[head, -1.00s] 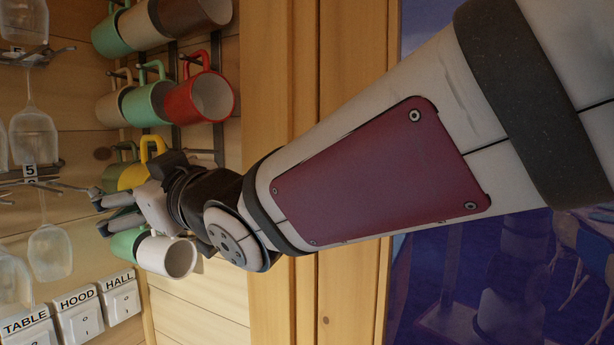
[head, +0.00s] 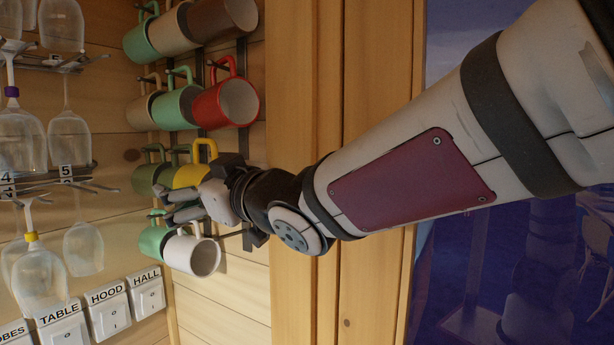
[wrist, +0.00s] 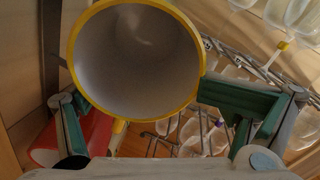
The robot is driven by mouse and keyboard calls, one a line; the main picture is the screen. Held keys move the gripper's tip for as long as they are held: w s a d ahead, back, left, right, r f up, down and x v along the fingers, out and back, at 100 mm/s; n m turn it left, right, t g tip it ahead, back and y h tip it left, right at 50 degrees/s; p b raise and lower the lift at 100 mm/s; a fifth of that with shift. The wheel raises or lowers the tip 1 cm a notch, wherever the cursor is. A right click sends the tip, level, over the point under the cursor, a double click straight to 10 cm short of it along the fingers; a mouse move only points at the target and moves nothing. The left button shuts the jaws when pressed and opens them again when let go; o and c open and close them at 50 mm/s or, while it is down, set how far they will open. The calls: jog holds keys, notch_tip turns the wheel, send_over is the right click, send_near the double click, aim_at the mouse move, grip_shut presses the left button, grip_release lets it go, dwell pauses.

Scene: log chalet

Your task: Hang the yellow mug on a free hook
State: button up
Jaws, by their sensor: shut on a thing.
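The yellow mug (head: 188,176) is in the third row of the mug rack in the head view, handle up. In the wrist view its round opening and pale inside (wrist: 135,60) face the camera. My gripper (head: 172,205) is shut on it; the wrist view shows a finger on either side of the mug. Olive-green mugs hang just left of it, and the gap between them and the yellow mug is partly hidden. A hook (head: 232,234) right of the white mug (head: 195,256) looks bare. The hook behind the yellow mug and my wrist is hidden.
A red mug (head: 228,103) and a green mug (head: 177,107) hang just above. A green mug (head: 152,241) hangs below. Wine glasses (head: 68,137) hang on a rack close at left. Labelled switches (head: 107,309) are below. A wooden post (head: 340,95) stands at right.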

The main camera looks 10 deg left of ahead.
jog(key=shift+w+d+p, duration=0.15)
jog(key=shift+w+d, duration=0.2)
jog(key=shift+w, duration=0.45)
jog(key=shift+w+d+p, duration=0.15)
jog(key=shift+w+d, duration=0.15)
jog(key=shift+w, duration=0.5)
jog(key=shift+w+d+f+b, duration=0.1)
jog(key=shift+w+f+b, duration=0.15)
jog(key=shift+f+b, duration=0.15)
jog(key=o, duration=1.8)
jog(key=shift+c, duration=0.2)
jog(key=shift+f, duration=0.1)
jog(key=p+v, duration=0.3)
jog(key=v, duration=0.4)
dwell(2.4)
dwell(0.5)
